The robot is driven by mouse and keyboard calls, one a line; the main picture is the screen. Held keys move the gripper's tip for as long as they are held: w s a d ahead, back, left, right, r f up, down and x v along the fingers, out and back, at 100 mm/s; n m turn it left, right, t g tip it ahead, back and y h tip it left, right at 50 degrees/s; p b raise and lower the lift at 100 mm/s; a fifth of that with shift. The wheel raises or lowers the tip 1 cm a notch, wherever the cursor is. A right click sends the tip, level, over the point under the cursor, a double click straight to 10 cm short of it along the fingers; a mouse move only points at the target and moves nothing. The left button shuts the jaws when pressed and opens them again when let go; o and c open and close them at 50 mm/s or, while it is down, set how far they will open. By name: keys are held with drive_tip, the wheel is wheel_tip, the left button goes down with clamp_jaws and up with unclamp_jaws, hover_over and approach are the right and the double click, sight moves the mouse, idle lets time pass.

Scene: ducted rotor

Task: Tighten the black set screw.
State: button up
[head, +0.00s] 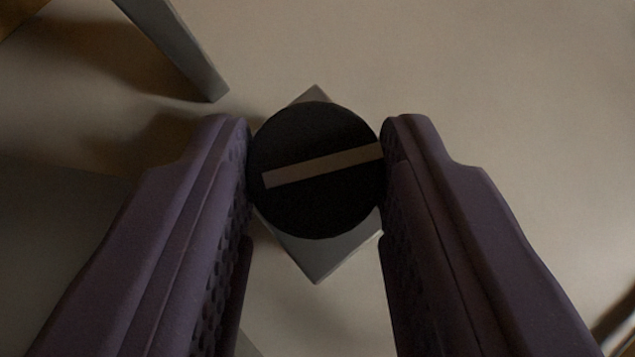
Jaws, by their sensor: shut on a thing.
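The black set screw (316,205) is in the middle of the head view, seen from above as a round black disc. A pale stripe (322,166) runs across its top, tilted up toward the right and reaching the right edge. My gripper (317,170) is shut on the screw, one purple finger on its left side and one on its right. A grey, square-cornered block (318,265) shows under the screw, its corners poking out above and below. The screw's shaft and the rest of the block are hidden beneath the disc.
A grey bar (182,50) slants in from the top left and ends near the left finger. A brown edge (18,15) shows in the top left corner. The pale surface (480,80) at the upper right is clear.

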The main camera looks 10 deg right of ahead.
drive_tip(key=r+p, duration=0.1)
drive_tip(key=p, duration=0.2)
drive_tip(key=r+p, duration=0.1)
drive_tip(key=p, duration=0.1)
drive_tip(key=shift+w+a+m+h+p, duration=0.15)
drive_tip(key=shift+m+h+p, duration=0.15)
drive_tip(key=shift+m+p, duration=0.1)
drive_tip(key=p, duration=0.2)
drive_tip(key=shift+f+p, duration=0.15)
drive_tip(key=shift+p, duration=0.15)
drive_tip(key=f+m+p, duration=0.1)
drive_tip(key=p, duration=0.2)
drive_tip(key=shift+h, duration=0.3)
drive_tip(key=shift+a+f+p, duration=0.15)
drive_tip(key=shift+p, duration=0.4)
drive_tip(key=shift+f+m+h+p, duration=0.2)
drive_tip(key=shift+m+h+p, duration=0.25)
drive_tip(key=shift+m+h, duration=0.05)
drive_tip(key=o, duration=1)
drive_tip(key=shift+o, duration=0.3)
